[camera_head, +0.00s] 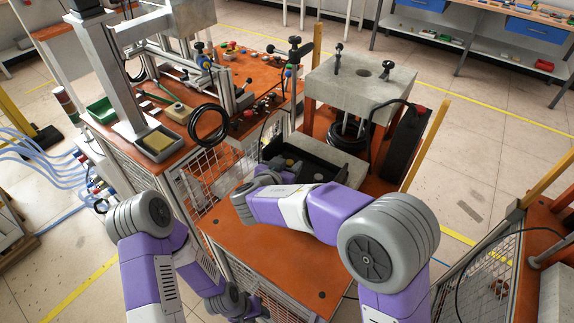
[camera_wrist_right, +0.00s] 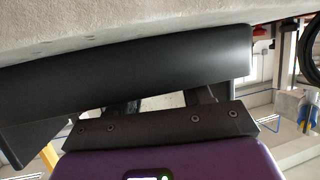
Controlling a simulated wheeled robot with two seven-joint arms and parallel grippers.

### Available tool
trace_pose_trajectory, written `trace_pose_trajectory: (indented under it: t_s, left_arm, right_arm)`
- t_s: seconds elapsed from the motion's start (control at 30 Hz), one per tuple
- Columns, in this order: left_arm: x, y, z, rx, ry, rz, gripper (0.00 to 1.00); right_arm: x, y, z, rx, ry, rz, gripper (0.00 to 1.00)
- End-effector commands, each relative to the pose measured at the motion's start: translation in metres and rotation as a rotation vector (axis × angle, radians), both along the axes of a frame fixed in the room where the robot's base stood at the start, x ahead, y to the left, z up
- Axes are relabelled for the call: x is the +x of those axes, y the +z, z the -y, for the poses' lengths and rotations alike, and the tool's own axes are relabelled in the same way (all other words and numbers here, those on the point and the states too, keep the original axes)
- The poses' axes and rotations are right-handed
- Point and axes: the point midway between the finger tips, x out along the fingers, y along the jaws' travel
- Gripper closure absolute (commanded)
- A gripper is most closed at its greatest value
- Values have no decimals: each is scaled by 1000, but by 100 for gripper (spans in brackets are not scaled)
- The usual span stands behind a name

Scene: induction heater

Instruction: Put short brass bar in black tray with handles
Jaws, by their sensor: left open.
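My left gripper (camera_head: 250,308) is open and low, beside the bench's front edge.
A concrete block (camera_head: 360,80) on orange legs stands behind the tray. A black upright box (camera_head: 405,140) is to its right. A black cable coil (camera_head: 209,124) and a metal frame stand at left. The orange bench front (camera_head: 270,260) is clear.

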Motion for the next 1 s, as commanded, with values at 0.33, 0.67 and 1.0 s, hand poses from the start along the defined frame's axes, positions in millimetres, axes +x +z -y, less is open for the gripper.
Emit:
trace_pose_trajectory:
  t_s: [0.33, 0.67, 1.0]
  left_arm:
    - [0, 8, 0, 0, 0, 0, 57]
    - [0, 11, 0, 0, 0, 0, 57]
    - [0, 14, 0, 0, 0, 0, 57]
  right_arm:
    - [0, 5, 0, -2, 1, -1, 50]
    - [-60, 31, -24, 0, 5, 2, 50]
    - [-101, 47, -38, 0, 1, 0, 50]
